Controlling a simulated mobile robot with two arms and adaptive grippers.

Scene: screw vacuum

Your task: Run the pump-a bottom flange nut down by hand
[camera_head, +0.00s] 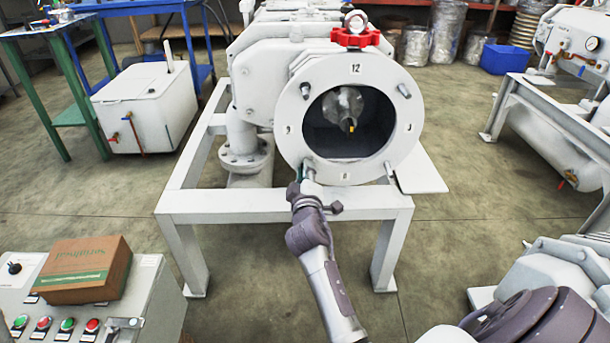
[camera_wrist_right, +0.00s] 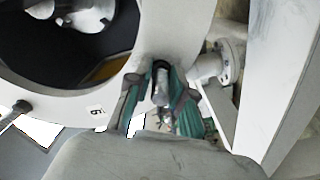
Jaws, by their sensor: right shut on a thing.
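The pump's round white flange (camera_head: 291,140) faces me, with marks around its rim and a dark open bore. Studs show at its upper left (camera_head: 305,90), upper right (camera_head: 403,90) and lower right (camera_head: 389,169). My right gripper (camera_head: 308,172) is at the lower left of the flange, shut on a small metal piece at the stud there. The right wrist view shows this piece, which looks like the flange nut (camera_wrist_right: 161,88), between the green-padded fingers. Its seating against the flange is hidden. My left gripper is not in view.
A white frame (camera_head: 235,206) carries the pump. A red handwheel (camera_head: 355,38) sits above the flange. A control box with a cardboard box (camera_head: 88,268) is at lower left. Another white frame (camera_head: 545,112) stands at right. The floor in front is clear.

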